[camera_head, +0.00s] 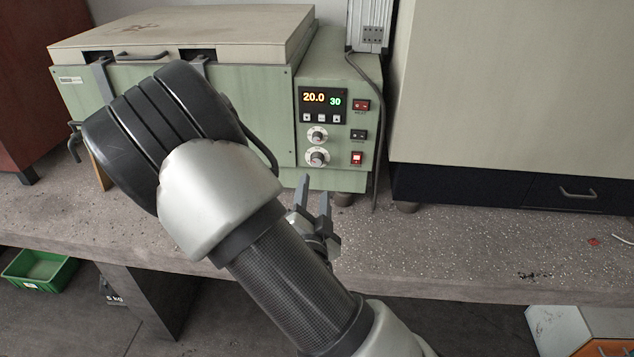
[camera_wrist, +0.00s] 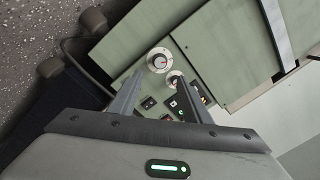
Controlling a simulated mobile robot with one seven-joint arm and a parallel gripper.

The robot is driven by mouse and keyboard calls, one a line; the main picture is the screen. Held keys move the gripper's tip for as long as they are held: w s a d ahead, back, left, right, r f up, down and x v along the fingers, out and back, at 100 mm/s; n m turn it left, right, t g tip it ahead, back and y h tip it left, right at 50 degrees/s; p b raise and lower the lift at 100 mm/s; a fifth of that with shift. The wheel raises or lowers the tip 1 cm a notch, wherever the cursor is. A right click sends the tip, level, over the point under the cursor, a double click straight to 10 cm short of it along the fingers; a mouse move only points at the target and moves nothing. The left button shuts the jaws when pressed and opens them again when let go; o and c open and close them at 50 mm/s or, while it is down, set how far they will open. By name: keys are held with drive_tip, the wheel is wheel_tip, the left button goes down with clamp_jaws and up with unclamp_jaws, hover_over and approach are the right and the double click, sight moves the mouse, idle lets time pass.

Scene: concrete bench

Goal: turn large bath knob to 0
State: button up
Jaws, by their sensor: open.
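The green bath unit (camera_head: 245,110) stands on the bench with a control panel at its right front. The large knob (camera_head: 318,157) is the lower of two white-rimmed dials there. In the wrist view the large knob (camera_wrist: 159,60) has a grey cap with a red mark; the numbers on its dial are too small to read. A smaller knob (camera_head: 317,135) sits above it and shows in the wrist view (camera_wrist: 174,78). My gripper (camera_head: 314,187) is open and empty, in front of and below the panel, apart from the knob. In the wrist view the large knob shows between and beyond the fingertips (camera_wrist: 160,76).
The display (camera_head: 322,98) reads 20.0 and 30. Red switches (camera_head: 361,105) and (camera_head: 357,158) sit right of the knobs. A cable (camera_head: 379,130) hangs beside the unit. A large beige cabinet (camera_head: 510,90) stands to the right. The bench front (camera_head: 460,245) is mostly clear.

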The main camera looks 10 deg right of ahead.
sight(316, 162)
drive_tip(key=b+x, duration=0.1)
drive_tip(key=x, duration=0.9)
drive_tip(key=c, duration=1)
drive_tip(key=shift+c, duration=0.2)
drive_tip(key=shift+n, duration=0.3)
drive_tip(key=n, duration=0.5)
drive_tip(key=shift+r, duration=0.15)
drive_tip(key=n, duration=0.5)
drive_tip(key=shift+a+n+g+p, duration=0.15)
drive_tip(key=shift+n+g+p, duration=0.15)
drive_tip(key=shift+n, duration=0.1)
